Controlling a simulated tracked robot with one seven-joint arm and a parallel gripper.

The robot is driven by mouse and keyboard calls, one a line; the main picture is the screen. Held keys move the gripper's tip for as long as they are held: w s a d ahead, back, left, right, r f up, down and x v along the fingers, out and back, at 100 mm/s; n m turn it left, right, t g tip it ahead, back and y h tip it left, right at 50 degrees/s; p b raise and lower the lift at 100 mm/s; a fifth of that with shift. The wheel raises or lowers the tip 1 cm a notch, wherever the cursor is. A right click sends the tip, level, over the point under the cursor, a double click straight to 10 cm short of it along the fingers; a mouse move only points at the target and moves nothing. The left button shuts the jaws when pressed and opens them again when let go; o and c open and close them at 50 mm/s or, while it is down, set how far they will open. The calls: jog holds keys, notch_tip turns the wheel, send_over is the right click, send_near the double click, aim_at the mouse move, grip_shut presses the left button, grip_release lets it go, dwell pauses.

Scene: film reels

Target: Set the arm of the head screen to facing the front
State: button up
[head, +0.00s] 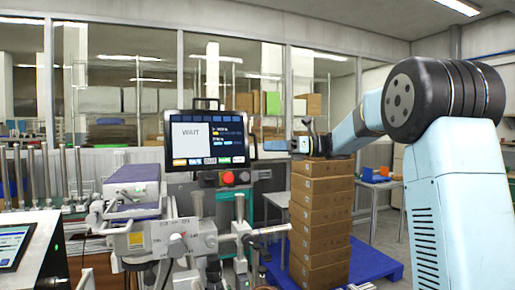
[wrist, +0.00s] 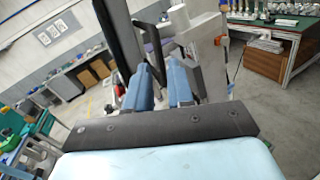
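The head screen (head: 207,140) is a dark-framed panel reading "WAIT", with its face toward the head camera. A black handle (head: 208,103) stands on its top edge. In the wrist view the screen (wrist: 120,42) is a dark slab seen nearly edge-on, with a dark bracket-like handle (wrist: 150,50) beside it. My gripper (head: 304,142) is to the right of the screen in the head view, with a visible gap between them. In the wrist view its two blue fingers (wrist: 161,88) are apart. The bracket shows beyond the fingers; no grip on it is visible.
Stacked cardboard boxes (head: 322,215) stand below my gripper on a blue pallet (head: 374,262). A red button (head: 227,178) sits below the screen, above the metal machine (head: 165,235). A console screen (head: 14,245) is at the lower left.

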jog(key=d, duration=0.6)
jog(key=shift+s+d, duration=0.2)
jog(key=shift+d, duration=0.2)
